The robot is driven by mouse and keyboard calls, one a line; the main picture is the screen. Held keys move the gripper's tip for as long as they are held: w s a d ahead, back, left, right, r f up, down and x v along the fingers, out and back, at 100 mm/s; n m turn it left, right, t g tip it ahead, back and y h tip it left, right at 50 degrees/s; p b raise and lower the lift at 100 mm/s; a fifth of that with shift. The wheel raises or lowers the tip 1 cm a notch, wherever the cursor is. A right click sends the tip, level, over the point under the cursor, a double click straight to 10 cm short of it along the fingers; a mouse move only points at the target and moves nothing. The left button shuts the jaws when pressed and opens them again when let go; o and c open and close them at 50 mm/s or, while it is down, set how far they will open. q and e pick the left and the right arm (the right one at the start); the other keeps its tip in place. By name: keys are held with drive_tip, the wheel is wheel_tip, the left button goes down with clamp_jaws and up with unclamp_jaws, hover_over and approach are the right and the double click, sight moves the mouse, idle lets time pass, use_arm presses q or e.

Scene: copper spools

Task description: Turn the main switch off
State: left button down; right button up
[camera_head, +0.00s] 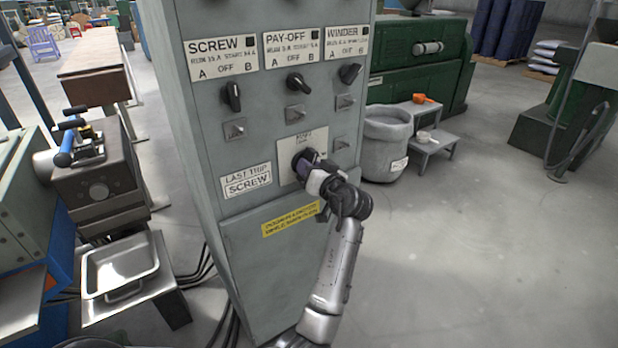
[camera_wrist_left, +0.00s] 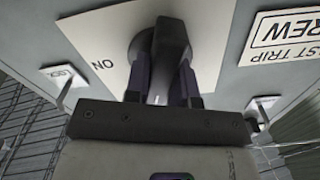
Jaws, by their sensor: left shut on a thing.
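The main switch is a black rotary knob on a cream plate (camera_head: 287,173), low on the front of the grey cabinet (camera_head: 206,140). My left gripper (camera_head: 309,167) reaches up to it from below and hides most of the knob in the head view. In the left wrist view the dark knob (camera_wrist_left: 172,38) sits between the two fingers of my left gripper (camera_wrist_left: 164,88), which is shut on it. The letters "ON" (camera_wrist_left: 103,65) show on the plate beside the knob. My right gripper is in neither view.
Above are the SCREW knob (camera_head: 232,96), PAY-OFF knob (camera_head: 298,83) and WINDER knob (camera_head: 350,73), with small toggles below them. A grey bin (camera_head: 386,145) and a step stool (camera_head: 437,141) stand to the right. A metal tray (camera_head: 121,268) sits at lower left.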

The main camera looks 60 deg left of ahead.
use_arm(q)
drive_tip(key=n+b, duration=0.2)
drive_tip(key=n, duration=0.1)
drive_tip(key=shift+f+b, duration=0.15)
drive_tip(key=shift+b, duration=0.2)
drive_tip(key=shift+n+b, duration=0.35)
drive_tip(key=shift+n, duration=0.25)
drive_tip(key=c, duration=1)
unclamp_jaws()
drive_tip(key=shift+o, duration=0.2)
drive_tip(key=d+p, duration=0.4)
drive_tip(key=d, duration=1)
drive_tip(key=shift+w, duration=0.35)
